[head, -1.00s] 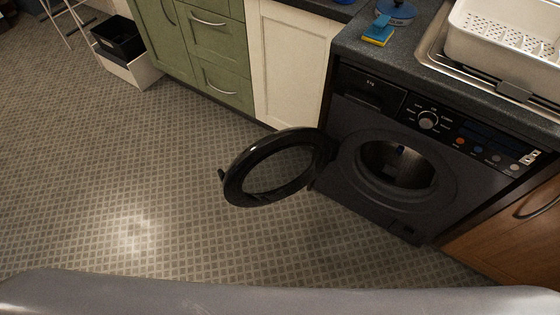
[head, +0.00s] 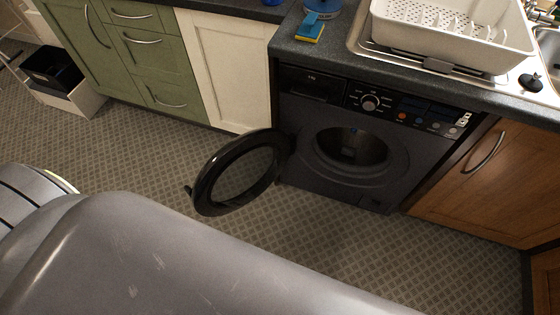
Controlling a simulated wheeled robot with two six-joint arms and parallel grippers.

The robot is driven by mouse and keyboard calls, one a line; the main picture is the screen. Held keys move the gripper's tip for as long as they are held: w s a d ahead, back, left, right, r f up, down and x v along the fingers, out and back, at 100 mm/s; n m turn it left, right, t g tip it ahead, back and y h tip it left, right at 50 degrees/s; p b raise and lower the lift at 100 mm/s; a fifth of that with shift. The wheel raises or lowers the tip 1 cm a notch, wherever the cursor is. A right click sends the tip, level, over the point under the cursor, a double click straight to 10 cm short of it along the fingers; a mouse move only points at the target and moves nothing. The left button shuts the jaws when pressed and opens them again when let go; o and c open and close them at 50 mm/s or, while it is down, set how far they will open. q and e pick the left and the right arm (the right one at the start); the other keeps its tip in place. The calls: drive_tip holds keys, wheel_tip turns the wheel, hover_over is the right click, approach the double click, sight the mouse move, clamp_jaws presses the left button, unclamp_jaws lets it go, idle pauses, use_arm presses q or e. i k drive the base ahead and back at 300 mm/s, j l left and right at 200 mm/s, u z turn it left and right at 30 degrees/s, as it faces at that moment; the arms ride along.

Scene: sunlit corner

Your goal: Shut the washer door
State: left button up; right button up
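The black washer (head: 337,198) stands under the dark counter, right of the cream cabinet. Its round door (head: 204,186) is wide open, swung out to the left on its hinge, with a small latch or handle on its outer edge. The drum opening (head: 352,147) is uncovered and dark inside, with a small blue glint in it. Neither of my grippers is in the head view. A large grey part of my own body fills the lower left and bottom of the picture.
Patterned floor (head: 150,150) is free in front of the cabinets and around the open door. A wooden cabinet (head: 490,190) stands right of the washer. The counter (head: 300,48) holds a white dish rack (head: 450,52) and a blue-yellow sponge (head: 310,28). Black and white boxes (head: 75,100) stand far left.

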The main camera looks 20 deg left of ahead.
sight(243, 169)
drive_tip(key=j+z, duration=0.25)
drive_tip(key=j, duration=0.2)
drive_tip(key=k+j+z, duration=0.15)
drive_tip(key=j+z, duration=0.15)
drive_tip(key=j, duration=0.15)
drive_tip(key=k+j+z, duration=0.1)
drive_tip(key=j+z, duration=0.15)
drive_tip(key=j, duration=0.15)
drive_tip(key=k+j+z, duration=0.25)
drive_tip(key=j, duration=0.15)
drive_tip(key=k+j+z, duration=0.15)
drive_tip(key=j+z, duration=0.15)
drive_tip(key=k+j, duration=0.25)
drive_tip(key=j, duration=0.15)
drive_tip(key=k+j, duration=0.25)
drive_tip(key=j, duration=0.15)
drive_tip(key=k+j, duration=0.25)
drive_tip(key=j, duration=0.15)
drive_tip(key=k+j, duration=0.25)
drive_tip(key=j, duration=0.2)
drive_tip(key=z, duration=0.05)
